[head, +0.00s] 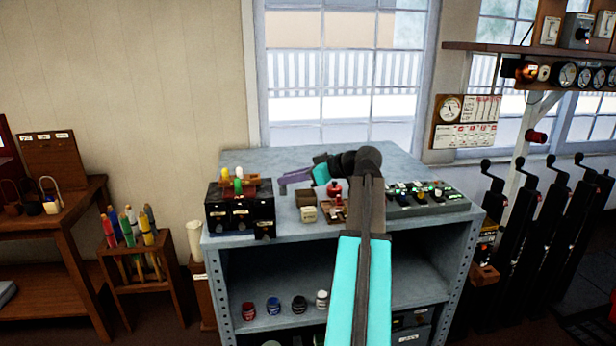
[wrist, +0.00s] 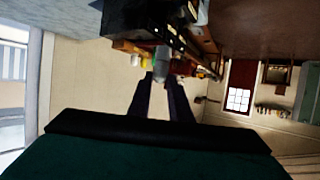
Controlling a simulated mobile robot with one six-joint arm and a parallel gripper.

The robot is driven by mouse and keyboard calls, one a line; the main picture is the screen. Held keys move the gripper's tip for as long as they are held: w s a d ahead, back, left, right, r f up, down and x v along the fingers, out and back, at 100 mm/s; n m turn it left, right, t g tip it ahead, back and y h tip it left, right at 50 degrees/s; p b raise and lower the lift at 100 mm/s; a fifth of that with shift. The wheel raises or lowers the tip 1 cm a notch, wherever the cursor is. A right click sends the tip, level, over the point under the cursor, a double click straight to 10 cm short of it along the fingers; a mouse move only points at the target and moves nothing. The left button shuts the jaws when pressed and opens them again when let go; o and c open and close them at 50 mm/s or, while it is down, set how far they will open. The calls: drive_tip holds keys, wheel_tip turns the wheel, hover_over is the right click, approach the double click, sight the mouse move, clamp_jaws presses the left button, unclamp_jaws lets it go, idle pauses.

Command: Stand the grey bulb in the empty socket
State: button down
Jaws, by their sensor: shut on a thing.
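My gripper (head: 284,183) reaches left over the bench top, its purple fingers close to the right side of the bulb rack. In the wrist view my gripper (wrist: 161,78) is shut on the grey bulb (wrist: 162,59), which shows as a small pale grey shape at the fingertips. The bulb is not clear in the head view. The empty socket cannot be made out in either view.
The black drawer unit (head: 240,214) stands at the left of the grey bench (head: 340,234). Small boxes (head: 307,205) and a red-knobbed item (head: 334,190) are right of it. A panel with switches (head: 427,198) lies at the right. The window is behind.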

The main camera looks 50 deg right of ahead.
drive_tip(key=w+a+f+y, duration=0.1)
drive_tip(key=w+a+f, duration=0.45)
drive_tip(key=a, duration=1.15)
drive_tip(key=w+a+f+n, duration=0.1)
drive_tip(key=w+a+f, duration=0.2)
drive_tip(key=w+a, duration=0.95)
drive_tip(key=w+a+f+y, duration=0.1)
drive_tip(key=w+a+f, duration=0.25)
drive_tip(key=a, duration=1.75)
drive_tip(key=shift+w+d+r+m+h, duration=0.15)
drive_tip(key=shift+d+r+m+h, duration=0.05)
drive_tip(key=shift+r+m+h, duration=0.55)
drive_tip(key=shift+w+d+r+m+h, duration=0.25)
drive_tip(key=shift+r+m+h, duration=0.3)
drive_tip(key=shift+h, duration=0.45)
drive_tip(key=shift+w+d+r+m+h, duration=0.1)
drive_tip(key=shift+d+r+m+h, duration=0.1)
drive_tip(key=shift+r+m+h, duration=0.55)
drive_tip(key=shift+f, duration=0.1)
